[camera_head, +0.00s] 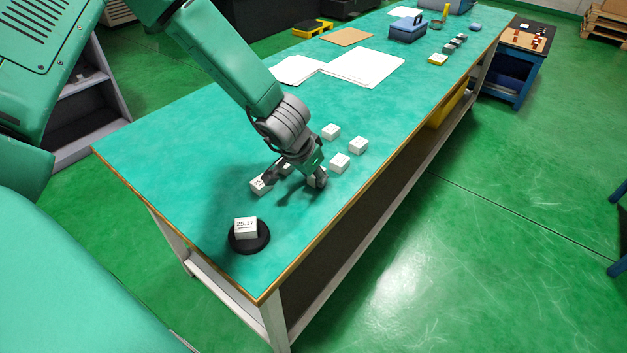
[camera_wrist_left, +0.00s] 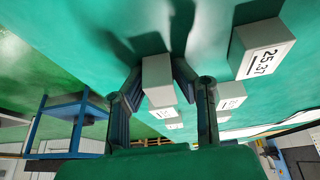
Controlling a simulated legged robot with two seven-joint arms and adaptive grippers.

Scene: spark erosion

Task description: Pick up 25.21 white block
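Several white blocks lie on the green bench; no label reading 25.21 can be made out. My left gripper (camera_head: 296,181) points down among them with its fingers apart. In the left wrist view the fingers of my left gripper (camera_wrist_left: 158,65) stand on either side of a white block (camera_wrist_left: 158,80), whose label is hidden. A block marked 25.37 (camera_wrist_left: 262,48) is to the right of them. My right gripper is out of view.
A block marked 25.17 (camera_head: 246,227) sits on a round black stand (camera_head: 249,242) near the bench's front edge. More white blocks (camera_head: 331,131) lie just beyond the gripper. White papers (camera_head: 365,66) and a blue box (camera_head: 407,27) are farther back. The bench's left part is clear.

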